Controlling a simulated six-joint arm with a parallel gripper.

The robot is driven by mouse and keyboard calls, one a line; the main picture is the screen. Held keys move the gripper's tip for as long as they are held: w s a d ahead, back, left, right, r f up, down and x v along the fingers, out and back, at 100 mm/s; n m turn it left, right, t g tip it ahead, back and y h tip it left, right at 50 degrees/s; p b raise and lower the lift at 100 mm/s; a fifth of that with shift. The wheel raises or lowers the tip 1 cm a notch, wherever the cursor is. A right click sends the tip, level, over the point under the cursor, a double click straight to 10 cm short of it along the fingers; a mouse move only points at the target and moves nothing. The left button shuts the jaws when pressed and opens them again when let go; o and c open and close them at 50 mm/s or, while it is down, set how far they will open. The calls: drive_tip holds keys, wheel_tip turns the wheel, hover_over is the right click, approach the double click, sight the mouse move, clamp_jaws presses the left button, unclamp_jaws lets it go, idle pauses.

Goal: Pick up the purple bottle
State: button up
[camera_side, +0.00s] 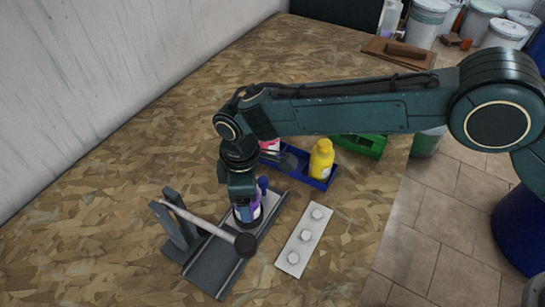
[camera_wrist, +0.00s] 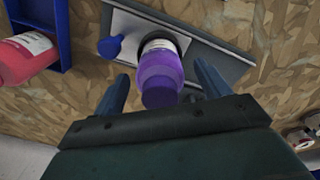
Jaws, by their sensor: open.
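The purple bottle (camera_wrist: 161,72) stands upright with a white label on a grey metal fixture (camera_side: 213,266). In the side view the bottle (camera_side: 251,213) is partly hidden by my gripper (camera_side: 243,203), which comes down over it from above. In the wrist view my gripper (camera_wrist: 160,73) is open, with one finger on each side of the bottle. A gap shows between the bottle and each finger. Whether the fingertips touch the fixture cannot be told.
A small blue piece (camera_wrist: 111,46) is beside the bottle. A blue tray (camera_side: 317,183) holds a yellow bottle (camera_side: 321,160) and a pink-red bottle (camera_wrist: 25,58). The fixture has a bar ending in a black knob (camera_side: 245,245). A white strip (camera_side: 305,240) lies to the right.

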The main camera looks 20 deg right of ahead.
idle(0.3)
drive_tip(key=shift+r, duration=0.1)
drive_tip(key=c, duration=1.3)
drive_tip(key=shift+r, duration=0.1)
wheel_tip(320, 180, up, 20)
drive_tip(key=shift+f, duration=0.1)
